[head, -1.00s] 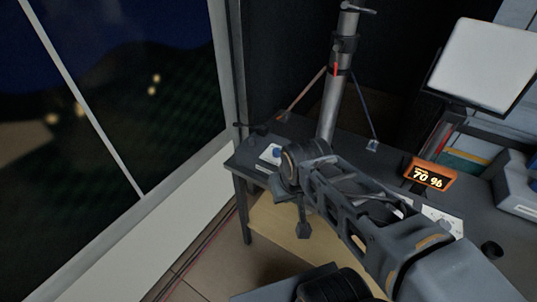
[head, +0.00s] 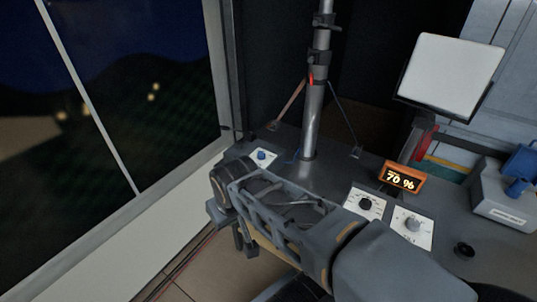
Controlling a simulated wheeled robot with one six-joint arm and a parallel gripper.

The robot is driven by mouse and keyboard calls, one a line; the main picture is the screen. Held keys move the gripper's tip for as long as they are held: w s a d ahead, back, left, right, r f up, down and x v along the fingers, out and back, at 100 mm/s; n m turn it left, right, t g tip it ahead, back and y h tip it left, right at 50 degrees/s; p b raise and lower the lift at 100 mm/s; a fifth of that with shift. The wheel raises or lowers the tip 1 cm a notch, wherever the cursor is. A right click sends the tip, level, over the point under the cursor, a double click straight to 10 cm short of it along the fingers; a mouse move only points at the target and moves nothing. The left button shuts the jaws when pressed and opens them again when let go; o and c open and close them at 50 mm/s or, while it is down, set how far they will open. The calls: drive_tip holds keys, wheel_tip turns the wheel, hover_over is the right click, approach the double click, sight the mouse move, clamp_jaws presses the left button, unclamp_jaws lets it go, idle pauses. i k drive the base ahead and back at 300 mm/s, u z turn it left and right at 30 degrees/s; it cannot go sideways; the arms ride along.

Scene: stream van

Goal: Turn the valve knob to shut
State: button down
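Several knobs show in the head view, and I cannot tell for sure which is the valve knob. A blue knob (head: 261,155) sits on a small white plate at the desk's far left corner. A black knob (head: 366,204) and a grey knob (head: 412,224) sit on white dial plates at the right of my arm. My gripper (head: 243,240) hangs below my wrist at the desk's left front edge, apart from all three knobs. Its fingers are small and dark, and their opening is not clear.
A white lit panel (head: 450,75) and a grey-blue box (head: 507,192) stand at right. A window (head: 120,90) fills the left.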

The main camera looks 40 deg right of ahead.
sight(261, 156)
drive_tip(key=z, duration=0.85)
drive_tip(key=i, duration=0.5)
drive_tip(key=k, duration=1.15)
drive_tip(key=u, duration=0.5)
drive_tip(key=i, duration=1.1)
drive_tip(key=z, duration=0.45)
